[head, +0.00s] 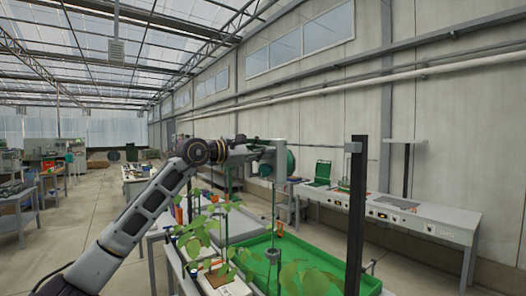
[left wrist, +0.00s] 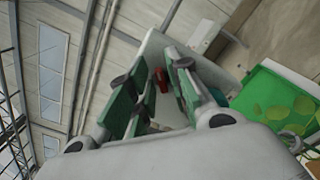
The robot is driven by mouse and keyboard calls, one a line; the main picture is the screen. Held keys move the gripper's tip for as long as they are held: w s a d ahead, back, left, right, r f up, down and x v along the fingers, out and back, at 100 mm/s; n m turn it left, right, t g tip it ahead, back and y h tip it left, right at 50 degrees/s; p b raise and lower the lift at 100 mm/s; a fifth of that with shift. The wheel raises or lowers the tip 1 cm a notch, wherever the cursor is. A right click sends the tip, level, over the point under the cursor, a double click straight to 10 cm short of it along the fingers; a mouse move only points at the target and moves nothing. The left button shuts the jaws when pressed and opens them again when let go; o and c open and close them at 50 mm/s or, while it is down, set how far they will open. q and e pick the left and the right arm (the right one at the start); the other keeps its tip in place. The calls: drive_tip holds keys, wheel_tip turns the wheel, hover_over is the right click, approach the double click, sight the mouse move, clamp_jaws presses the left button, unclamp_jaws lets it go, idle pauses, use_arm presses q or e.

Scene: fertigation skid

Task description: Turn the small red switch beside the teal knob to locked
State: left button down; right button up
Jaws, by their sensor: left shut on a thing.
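The small red switch (left wrist: 162,80) shows in the left wrist view between the green-padded fingers of my left gripper (left wrist: 155,92). The gripper is shut on it, and the fingers hide part of it. Its exact setting cannot be read. A bit of teal, likely the teal knob (left wrist: 218,97), shows just right of the fingers, mostly hidden. Both sit in front of a pale grey panel (left wrist: 153,47). In the head view my left gripper (head: 262,154) reaches the panel (head: 279,149); the switch is too small or hidden there. My right gripper is in neither view.
A green tray (head: 330,262) and leafy potted plants (head: 205,228) stand below the arm. A dark upright post (head: 357,215) rises at the right. A long grey bench (head: 425,214) runs along the wall. The aisle floor (head: 98,195) at left is clear.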

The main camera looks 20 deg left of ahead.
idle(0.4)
use_arm(q)
drive_tip(key=c, duration=1.6)
unclamp_jaws()
drive_tip(key=v, duration=1.2)
